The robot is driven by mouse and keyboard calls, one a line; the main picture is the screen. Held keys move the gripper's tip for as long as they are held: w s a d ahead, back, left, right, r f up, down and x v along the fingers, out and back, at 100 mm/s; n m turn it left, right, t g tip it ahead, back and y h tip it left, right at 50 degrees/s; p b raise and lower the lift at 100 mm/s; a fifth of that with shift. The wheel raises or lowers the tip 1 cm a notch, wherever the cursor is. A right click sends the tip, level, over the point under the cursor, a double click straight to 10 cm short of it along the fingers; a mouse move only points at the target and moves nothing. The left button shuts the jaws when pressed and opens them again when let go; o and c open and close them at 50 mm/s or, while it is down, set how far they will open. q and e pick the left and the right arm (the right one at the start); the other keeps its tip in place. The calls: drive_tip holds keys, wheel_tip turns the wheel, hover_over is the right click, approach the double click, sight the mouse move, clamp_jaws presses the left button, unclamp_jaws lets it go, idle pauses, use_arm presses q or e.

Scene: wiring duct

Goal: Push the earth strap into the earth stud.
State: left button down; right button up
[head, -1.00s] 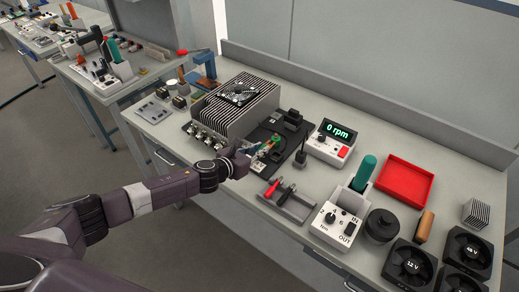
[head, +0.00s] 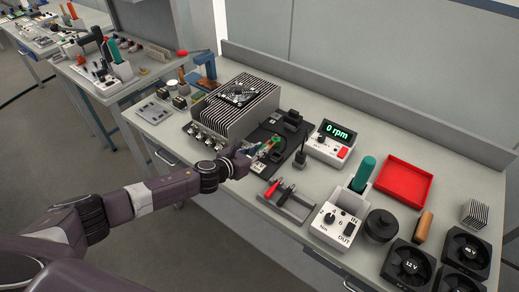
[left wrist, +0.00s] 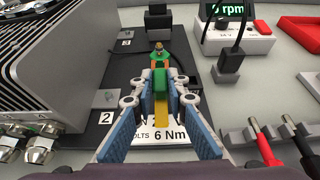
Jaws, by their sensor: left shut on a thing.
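My left gripper (left wrist: 161,88) is shut on the green-and-yellow earth strap (left wrist: 160,84), which sits between its blue-padded fingers. In the head view the left gripper (head: 256,154) is low over the black board beside the finned unit. The brass earth stud (left wrist: 158,47) rises just ahead of the fingertips, with green and orange parts around its foot. I cannot tell whether those parts belong to the strap or whether the strap touches the stud. The stud's green part also shows in the head view (head: 276,141). My right gripper is not in view.
The finned unit (head: 236,105) stands close left of the gripper. A black plug (left wrist: 230,62) with an upright cable stands to the right. A grey rack with red and black probes (head: 287,199) is in front. The red tray (head: 403,182) is empty.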

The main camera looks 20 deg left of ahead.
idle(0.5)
use_arm(q)
drive_tip(key=shift+w+d, duration=0.35)
drive_tip(key=shift+w, duration=0.5)
drive_tip(key=shift+w+d, duration=0.3)
drive_tip(key=shift+w, duration=0.5)
drive_tip(key=c, duration=1.8)
unclamp_jaws()
drive_tip(key=v, duration=1.2)
